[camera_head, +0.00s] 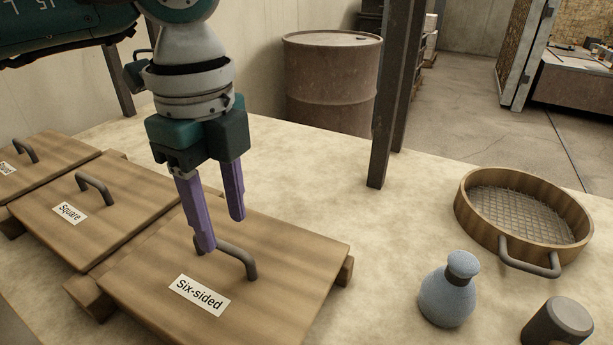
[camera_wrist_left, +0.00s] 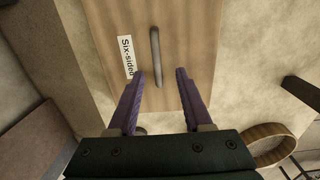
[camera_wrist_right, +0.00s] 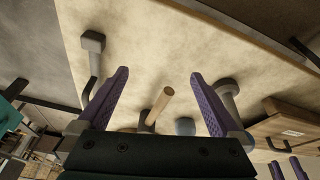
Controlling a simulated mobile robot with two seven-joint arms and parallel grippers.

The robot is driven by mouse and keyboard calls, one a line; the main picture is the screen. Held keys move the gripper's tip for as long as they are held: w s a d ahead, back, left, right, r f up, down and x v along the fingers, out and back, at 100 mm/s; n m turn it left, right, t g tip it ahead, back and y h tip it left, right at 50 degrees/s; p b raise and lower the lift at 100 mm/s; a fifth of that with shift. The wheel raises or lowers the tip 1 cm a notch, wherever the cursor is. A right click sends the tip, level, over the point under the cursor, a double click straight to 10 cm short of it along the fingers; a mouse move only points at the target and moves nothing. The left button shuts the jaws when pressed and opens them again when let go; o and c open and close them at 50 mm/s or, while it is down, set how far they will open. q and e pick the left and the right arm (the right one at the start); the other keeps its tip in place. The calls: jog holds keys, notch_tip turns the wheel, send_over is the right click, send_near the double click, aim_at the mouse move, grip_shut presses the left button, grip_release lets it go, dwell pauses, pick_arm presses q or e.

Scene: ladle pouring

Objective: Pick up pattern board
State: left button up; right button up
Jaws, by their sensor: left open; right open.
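Three wooden pattern boards lie in a row at the left of the table in the head view. The nearest is the "Six-sided" board (camera_head: 290,250), with a grey metal handle (camera_head: 238,258) and a white label. The "Square" board (camera_head: 120,220) lies beyond it, and a third board (camera_head: 40,165) has a label cut off by the frame edge. My left gripper (camera_head: 222,232) is open above the Six-sided board, close to its handle. In the left wrist view the handle (camera_wrist_left: 155,55) lies between and ahead of the open fingers. My right gripper (camera_wrist_right: 160,100) is open and empty.
A round wooden sieve (camera_head: 525,215) with a metal handle stands at the right. A blue-grey bottle (camera_head: 448,290) and a dark grey cylinder (camera_head: 558,322) stand near the front. The table's middle is clear.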

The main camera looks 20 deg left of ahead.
aim_at(221, 242)
pick_arm(q)
jog(key=f, duration=0.4)
jog(key=shift+s+a+f, duration=0.1)
jog(key=shift+s+a, duration=0.1)
jog(key=shift+a, duration=0.15)
jog(key=shift+f, duration=0.4)
grip_shut()
jog(key=shift+r, duration=0.1)
